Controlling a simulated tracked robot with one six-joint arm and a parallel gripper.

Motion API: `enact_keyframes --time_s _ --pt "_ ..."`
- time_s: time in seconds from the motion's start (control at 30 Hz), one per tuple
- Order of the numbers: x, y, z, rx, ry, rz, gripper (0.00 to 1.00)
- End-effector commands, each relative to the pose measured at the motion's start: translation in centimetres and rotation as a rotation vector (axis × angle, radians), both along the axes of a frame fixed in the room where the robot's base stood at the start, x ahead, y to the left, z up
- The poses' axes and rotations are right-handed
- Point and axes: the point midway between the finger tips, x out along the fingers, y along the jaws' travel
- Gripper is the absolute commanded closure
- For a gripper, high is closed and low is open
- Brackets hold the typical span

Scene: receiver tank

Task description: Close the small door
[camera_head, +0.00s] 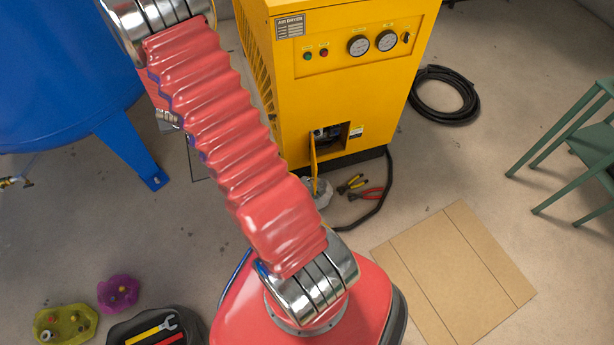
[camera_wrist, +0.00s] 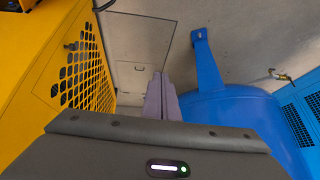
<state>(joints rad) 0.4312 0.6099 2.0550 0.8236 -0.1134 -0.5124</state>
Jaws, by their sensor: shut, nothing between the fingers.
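The small door (camera_head: 313,157) is on the front of the yellow air dryer (camera_head: 295,100), low down. It stands open, swung outward and seen nearly edge-on, at the left side of a square opening (camera_head: 330,135) with dark parts inside. My gripper's purple fingers (camera_wrist: 162,96) are together and empty in the wrist view, over the floor between the dryer's grille side and the blue tank. In the head view my red-sleeved arm hides most of the gripper. The fingers appear apart from the door, which I cannot make out in the wrist view.
The blue tank (camera_head: 60,60) and its leg stand at left. Pliers (camera_head: 366,193) and a black hose lie before the dryer. A coiled hose (camera_head: 443,95), green chair (camera_head: 590,140) and cardboard sheet (camera_head: 455,268) are at right. Tool trays (camera_head: 66,325) lie lower left.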

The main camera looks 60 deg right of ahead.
Motion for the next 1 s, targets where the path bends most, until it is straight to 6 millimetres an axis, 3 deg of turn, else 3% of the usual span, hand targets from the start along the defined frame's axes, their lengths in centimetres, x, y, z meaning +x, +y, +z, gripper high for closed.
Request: enact_keyframes --time_s 0.03,0.27,0.5,0.8,1.0 --pt "-0.6 -1.2 -1.8 -0.006 0.016 -0.029 1.0" --pt "-4.0 -5.9 -9.0 -0.057 0.088 -0.156 1.0" --pt "-9.6 -9.8 -16.5 -0.114 0.19 -0.284 1.0" --pt "-18.8 -12.8 -25.2 -0.189 0.353 -0.426 1.0" --pt "-24.3 -13.3 -29.2 -0.227 0.452 -0.493 1.0"
